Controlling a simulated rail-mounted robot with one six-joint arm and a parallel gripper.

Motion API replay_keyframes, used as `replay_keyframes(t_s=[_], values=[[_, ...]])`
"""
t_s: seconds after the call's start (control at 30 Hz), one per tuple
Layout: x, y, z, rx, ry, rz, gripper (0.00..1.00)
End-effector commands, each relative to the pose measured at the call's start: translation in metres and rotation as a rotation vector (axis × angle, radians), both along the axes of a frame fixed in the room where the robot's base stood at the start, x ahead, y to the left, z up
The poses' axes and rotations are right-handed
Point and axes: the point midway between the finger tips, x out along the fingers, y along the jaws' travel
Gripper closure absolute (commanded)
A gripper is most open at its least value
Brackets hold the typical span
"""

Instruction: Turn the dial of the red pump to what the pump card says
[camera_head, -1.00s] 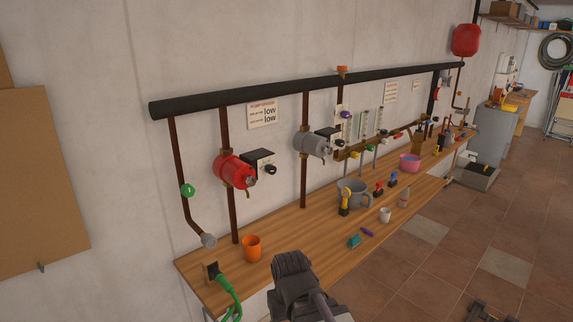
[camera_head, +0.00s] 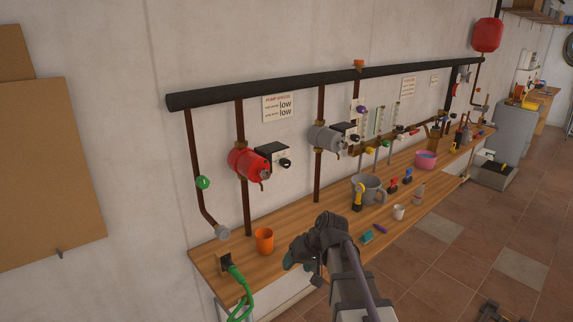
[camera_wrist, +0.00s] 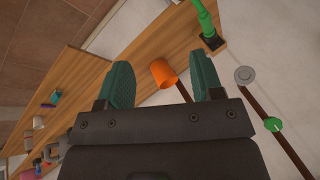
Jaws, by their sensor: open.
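The red pump (camera_head: 246,162) sits on a vertical brown pipe on the wall, left of a grey pump (camera_head: 326,138). A black box with a white front plate and a dark dial (camera_head: 285,162) adjoins the red pump. My gripper (camera_head: 300,262) is over the bench, below and right of the red pump. In the wrist view my gripper (camera_wrist: 163,85) shows its two green fingers apart and empty. The red pump is not in the wrist view.
An orange cup (camera_head: 264,241) stands on the wooden bench (camera_head: 325,215), and shows between the fingers in the wrist view (camera_wrist: 163,72). A green cable plug (camera_head: 232,270) is at the left bench end. A grey pot, bottle and tools stand farther right. A black pipe (camera_head: 300,80) runs above.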

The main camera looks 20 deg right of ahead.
Motion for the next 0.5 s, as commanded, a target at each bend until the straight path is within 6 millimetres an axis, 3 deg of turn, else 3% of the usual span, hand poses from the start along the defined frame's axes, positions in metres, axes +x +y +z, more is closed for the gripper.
replay_keyframes(t_s=[0.03,0.1,0.2,0.23,0.33,0.5], values=[[0.052,-0.012,0.015,0.089,-0.143,0.027,0.40],[0.114,-0.028,0.048,0.198,-0.424,0.067,0.40],[0.192,-0.064,0.104,0.234,-0.861,0.061,0.40],[0.209,-0.074,0.118,0.216,-0.973,0.048,0.40],[0.233,-0.091,0.147,0.104,-1.213,0.015,0.40],[0.233,-0.097,0.152,-0.045,-1.308,0.055,0.40]])
